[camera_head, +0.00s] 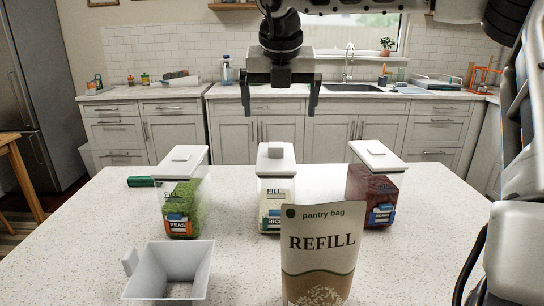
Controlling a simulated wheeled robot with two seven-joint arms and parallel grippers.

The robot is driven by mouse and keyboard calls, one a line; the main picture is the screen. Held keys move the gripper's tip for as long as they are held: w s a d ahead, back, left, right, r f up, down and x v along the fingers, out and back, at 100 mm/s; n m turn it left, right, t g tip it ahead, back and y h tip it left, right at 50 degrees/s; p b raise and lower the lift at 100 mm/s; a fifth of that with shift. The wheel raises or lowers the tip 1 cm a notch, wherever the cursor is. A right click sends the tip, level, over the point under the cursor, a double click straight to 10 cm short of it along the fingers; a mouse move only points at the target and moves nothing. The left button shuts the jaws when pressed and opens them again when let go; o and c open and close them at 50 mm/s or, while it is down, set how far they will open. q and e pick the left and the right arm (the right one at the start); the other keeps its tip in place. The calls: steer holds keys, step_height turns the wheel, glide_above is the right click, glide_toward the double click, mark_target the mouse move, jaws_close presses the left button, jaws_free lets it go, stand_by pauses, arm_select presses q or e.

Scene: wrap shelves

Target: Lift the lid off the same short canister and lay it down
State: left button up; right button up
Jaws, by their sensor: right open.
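Three clear canisters with white lids stand in a row on the speckled counter. The peas canister (183,200) is on the left, the rice canister (275,212) in the middle, and the beans canister (376,195) on the right. My right gripper (280,102) is open and empty, pointing down above and apart from the rice lid. My left gripper is not in view.
A brown and white refill pantry bag (320,252) stands upright in front, partly overlapping the rice canister. A grey-white scoop (170,270) sits at front left. A green object (141,181) lies behind the peas. The counter (80,245) is bare at left and right.

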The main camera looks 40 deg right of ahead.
mark_target(276, 144)
steer(key=x, duration=0.5)
steer(key=shift+w+f, duration=0.15)
steer(key=shift+f, duration=0.05)
steer(key=shift+a+p+x, duration=0.15)
steer(key=shift+p+x, duration=0.3)
steer(key=shift+x, duration=0.9)
steer(key=shift+a+p+x, duration=0.15)
steer(key=shift+p+x, duration=0.3)
steer(key=shift+x, duration=0.9)
steer(key=c, duration=1.1)
